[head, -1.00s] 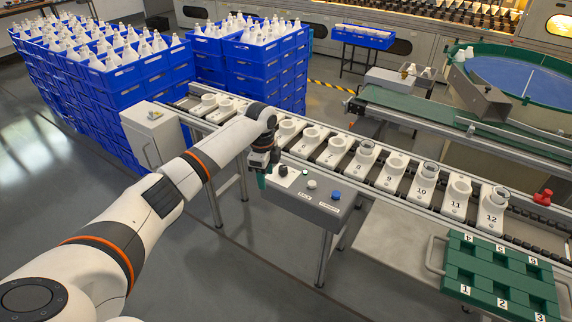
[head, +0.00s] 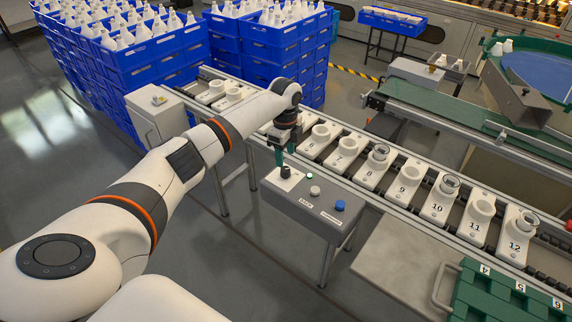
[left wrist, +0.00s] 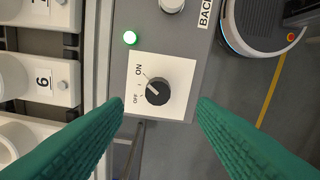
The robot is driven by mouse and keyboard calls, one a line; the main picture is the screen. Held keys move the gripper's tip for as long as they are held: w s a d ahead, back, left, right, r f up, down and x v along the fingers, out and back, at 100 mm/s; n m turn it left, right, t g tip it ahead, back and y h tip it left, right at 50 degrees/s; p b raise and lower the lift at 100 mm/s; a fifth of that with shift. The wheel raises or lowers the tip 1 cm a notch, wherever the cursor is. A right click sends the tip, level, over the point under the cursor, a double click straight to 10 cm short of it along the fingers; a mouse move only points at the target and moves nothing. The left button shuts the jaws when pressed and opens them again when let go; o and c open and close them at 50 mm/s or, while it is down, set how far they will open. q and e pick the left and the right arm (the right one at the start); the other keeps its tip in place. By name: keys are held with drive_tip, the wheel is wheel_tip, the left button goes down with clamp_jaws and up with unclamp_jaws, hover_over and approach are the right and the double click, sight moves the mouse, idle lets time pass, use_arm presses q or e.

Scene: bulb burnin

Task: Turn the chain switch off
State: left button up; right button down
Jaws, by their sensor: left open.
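The chain switch (left wrist: 157,91) is a round black knob on a white plate marked ON and OFF. Its light pointer mark aims up-left, towards the ON side. A green lamp (left wrist: 130,38) beside the plate is lit. The switch also shows on the grey control box in the head view (head: 286,171). My left gripper (left wrist: 160,108) is open, its two green fingers on either side of the knob and apart from it in the picture. In the head view the left gripper (head: 281,154) hangs just above the switch. My right gripper is not in view.
The grey control box (head: 325,218) also carries a white button (head: 315,191) and a blue button (head: 340,205). The conveyor (head: 395,208) with numbered white holders runs close behind it. A green tray (head: 500,305) lies at the lower right. Blue crates stand behind.

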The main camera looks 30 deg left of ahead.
sight(286, 169)
use_arm(q)
wheel_tip(286, 169, down, 5)
drive_tip(key=shift+w+r, duration=0.1)
drive_tip(key=shift+w, duration=0.05)
drive_tip(key=shift+f, duration=0.65)
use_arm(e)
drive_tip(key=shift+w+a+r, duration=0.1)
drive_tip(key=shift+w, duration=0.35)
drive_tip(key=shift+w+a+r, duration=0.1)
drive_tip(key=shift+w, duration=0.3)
use_arm(q)
drive_tip(key=shift+c, duration=0.5)
drive_tip(key=c, duration=0.9)
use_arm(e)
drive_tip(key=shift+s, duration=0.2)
